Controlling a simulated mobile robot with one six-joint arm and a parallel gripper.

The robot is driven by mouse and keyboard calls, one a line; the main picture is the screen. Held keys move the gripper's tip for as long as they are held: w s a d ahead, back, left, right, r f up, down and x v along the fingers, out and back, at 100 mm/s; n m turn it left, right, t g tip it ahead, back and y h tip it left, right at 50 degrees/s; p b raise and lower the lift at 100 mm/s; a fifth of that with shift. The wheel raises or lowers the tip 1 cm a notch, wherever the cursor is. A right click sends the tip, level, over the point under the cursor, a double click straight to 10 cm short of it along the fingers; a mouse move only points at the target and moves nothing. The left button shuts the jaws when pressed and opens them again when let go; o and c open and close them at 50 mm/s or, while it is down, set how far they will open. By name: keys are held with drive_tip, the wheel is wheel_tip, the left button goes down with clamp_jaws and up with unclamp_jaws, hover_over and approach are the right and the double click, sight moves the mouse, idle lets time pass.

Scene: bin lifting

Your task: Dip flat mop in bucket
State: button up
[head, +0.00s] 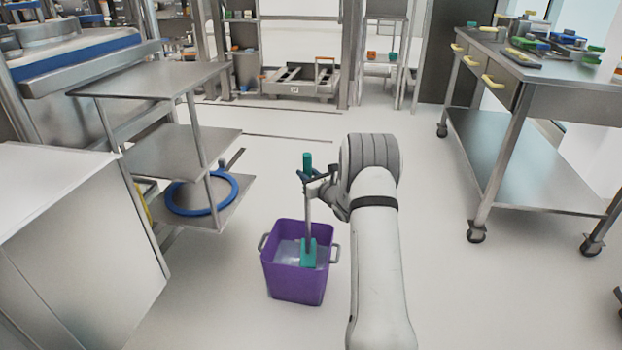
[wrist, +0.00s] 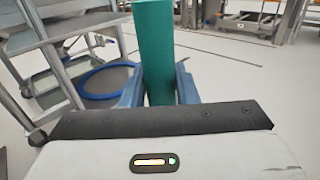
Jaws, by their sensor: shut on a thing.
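The flat mop (head: 307,205) stands upright, with a green grip at its top, a grey pole and a green flat head (head: 309,252). My gripper (head: 308,178) is shut on the mop near its green grip. The wrist view shows the green grip (wrist: 156,50) between my blue fingers (wrist: 158,88). The purple bucket (head: 295,280) stands on the floor with a grey handle on each side. The mop head is at the bucket's opening, over or in the pale contents. I cannot tell how deep it reaches.
A steel shelf cart (head: 175,150) with a blue ring (head: 202,193) on its lower shelf stands left of the bucket. A steel cabinet (head: 80,235) is at the near left. A wheeled steel table (head: 540,70) with tools stands at right. The floor behind the bucket is mostly clear.

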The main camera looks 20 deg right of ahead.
wheel_tip(320, 180, up, 11)
drive_tip(key=p, duration=0.4)
drive_tip(key=shift+p, duration=0.4)
idle(0.8)
drive_tip(key=s+d, duration=0.4)
drive_tip(key=s, duration=0.5)
drive_tip(key=s+d+b, duration=0.1)
drive_tip(key=s+d, duration=0.3)
drive_tip(key=s, duration=0.5)
drive_tip(key=shift+d, duration=0.4)
